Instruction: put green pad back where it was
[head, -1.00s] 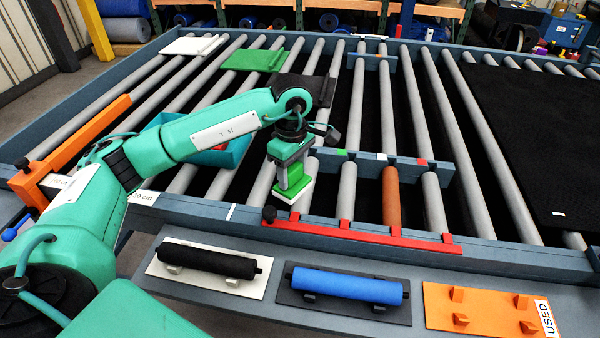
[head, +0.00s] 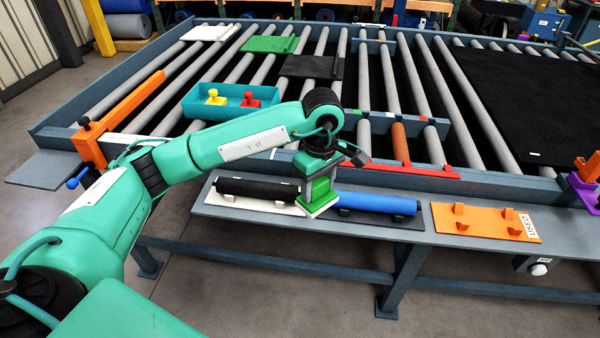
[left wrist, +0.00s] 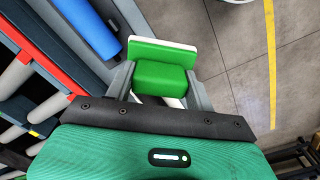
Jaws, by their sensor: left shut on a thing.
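The green pad (head: 318,196) has a green block for a grip and a green plate with a white underside. My left gripper (head: 322,180) is shut on its block, and the pad hangs in front of the black and blue rollers on the front shelf. In the left wrist view the pad's block (left wrist: 160,76) sits between the two fingers, with its plate (left wrist: 163,53) beyond. A teal tray (head: 191,106) on the rollers of the belt bed holds a yellow pad (head: 215,98) and a red pad (head: 249,100). My right gripper is not in view.
The front shelf (head: 425,228) carries a black roller (head: 250,188), a blue roller (head: 375,203) and an orange holder marked USED (head: 480,221). A red rail (head: 410,170) runs along the bed's near edge. Green (head: 268,44) and black (head: 312,66) sheets lie farther back.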

